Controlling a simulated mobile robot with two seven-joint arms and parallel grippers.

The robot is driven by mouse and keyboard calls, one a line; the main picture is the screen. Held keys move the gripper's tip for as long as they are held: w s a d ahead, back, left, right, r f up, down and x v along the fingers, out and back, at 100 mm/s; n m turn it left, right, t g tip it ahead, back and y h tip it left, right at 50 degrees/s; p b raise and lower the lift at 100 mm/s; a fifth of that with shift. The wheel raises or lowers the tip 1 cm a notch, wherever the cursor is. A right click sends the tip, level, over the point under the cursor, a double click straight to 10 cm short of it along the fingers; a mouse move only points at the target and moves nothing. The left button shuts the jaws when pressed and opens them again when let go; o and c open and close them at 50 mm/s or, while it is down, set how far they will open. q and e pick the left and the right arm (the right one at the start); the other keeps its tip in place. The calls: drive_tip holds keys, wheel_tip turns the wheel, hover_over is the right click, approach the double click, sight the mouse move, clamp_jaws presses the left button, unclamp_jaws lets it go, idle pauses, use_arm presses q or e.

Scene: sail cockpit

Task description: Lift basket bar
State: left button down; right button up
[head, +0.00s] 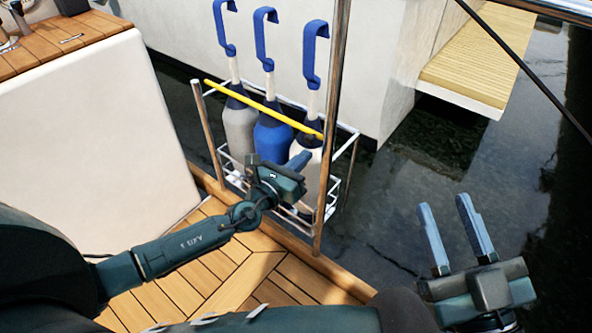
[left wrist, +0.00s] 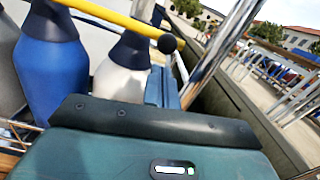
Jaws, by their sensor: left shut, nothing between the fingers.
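The yellow basket bar (head: 262,108) runs slantwise across the front of a wire basket (head: 343,160) holding grey, blue and white fenders. Its black-tipped end (left wrist: 167,43) shows close up in the left wrist view. My left gripper (head: 306,162) is shut and empty. In the head view it appears just below the bar, in front of the blue and white fenders. I cannot tell whether it touches a fender. My right gripper (head: 450,225) is open and empty at the lower right, its two fingers pointing up and apart from the basket.
A steel post (head: 333,120) stands at the basket's right side. The white fender (head: 309,165), blue fender (head: 272,138) and grey fender (head: 239,128) have blue straps. The teak deck (head: 225,262) lies below my left arm. Dark water (head: 400,190) lies beyond; a white cockpit wall (head: 90,130) is left.

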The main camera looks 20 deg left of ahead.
use_arm(q)
drive_tip(key=shift+w+r, duration=0.1)
drive_tip(key=shift+r, duration=0.35)
use_arm(e)
drive_tip(key=shift+s+f+m+h, duration=0.1)
drive_tip(key=shift+f+m+h, duration=0.2)
drive_tip(key=shift+f, duration=0.15)
